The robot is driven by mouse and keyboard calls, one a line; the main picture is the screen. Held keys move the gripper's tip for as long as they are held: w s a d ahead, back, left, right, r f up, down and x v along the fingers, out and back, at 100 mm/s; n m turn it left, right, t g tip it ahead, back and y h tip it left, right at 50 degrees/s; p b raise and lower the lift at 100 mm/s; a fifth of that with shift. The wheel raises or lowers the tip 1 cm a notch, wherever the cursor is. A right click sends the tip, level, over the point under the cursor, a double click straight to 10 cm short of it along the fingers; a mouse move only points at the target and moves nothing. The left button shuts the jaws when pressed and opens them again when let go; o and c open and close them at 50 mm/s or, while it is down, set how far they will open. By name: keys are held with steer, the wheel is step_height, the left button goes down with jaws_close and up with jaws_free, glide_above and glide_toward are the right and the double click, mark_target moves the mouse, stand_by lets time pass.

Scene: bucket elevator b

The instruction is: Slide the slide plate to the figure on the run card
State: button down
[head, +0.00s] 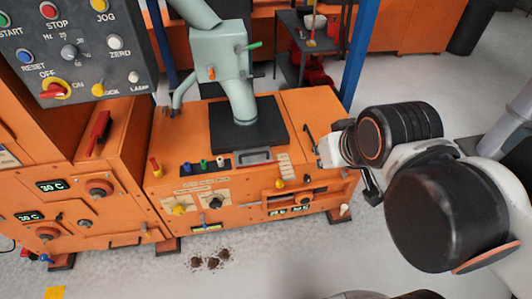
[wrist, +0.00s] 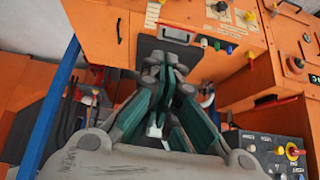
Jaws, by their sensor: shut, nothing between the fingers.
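A grey plate with a dark slot (head: 253,157), which looks like the slide plate, lies at the front edge of the black pad on the orange machine top. It also shows in the wrist view (wrist: 176,33), beyond my fingertips. A pale ruled strip (head: 284,165) is just to its right in the head view. My gripper (wrist: 162,68) is shut and empty, apart from the plate. In the head view only a dark part of my gripper (head: 371,187) shows, right of the machine; the arm hides the rest. I cannot make out a readable run card.
A pale green pipe housing (head: 228,65) stands on the black pad (head: 268,121). A black lever (head: 310,137) is at the right of the machine top. Small coloured knobs (head: 204,163) sit left of the plate. A blue post (head: 358,52) rises behind.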

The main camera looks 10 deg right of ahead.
steer(key=c, duration=1.7)
jaws_free()
steer(key=shift+w+r, duration=0.1)
steer(key=shift+w, duration=0.05)
steer(key=shift+o, duration=0.3)
steer(key=w+r+n, duration=0.1)
steer(key=w+n, duration=0.1)
steer(key=w, duration=0.3)
steer(key=w+a+r+n+g+p, duration=0.1)
steer(key=w+n, duration=0.1)
steer(key=w, duration=0.3)
steer(key=shift+a+r, duration=0.25)
steer(key=shift+r, duration=0.05)
steer(key=n+g+p, duration=0.4)
steer(key=n+p, duration=0.1)
steer(key=n, duration=0.9)
glide_above(254, 154)
steer(key=s, duration=0.3)
step_height(254, 154, down, 28)
steer(key=w+f+b, duration=0.1)
steer(key=f, duration=0.3)
steer(key=w+f+b, duration=0.1)
steer(key=f+b, duration=0.1)
steer(key=f, duration=0.3)
steer(key=w+f+b, duration=0.1)
steer(key=f+b, duration=0.1)
steer(key=f, duration=0.2)
steer(key=shift+a+f, duration=0.1)
steer(key=shift+f, duration=0.25)
jaws_close()
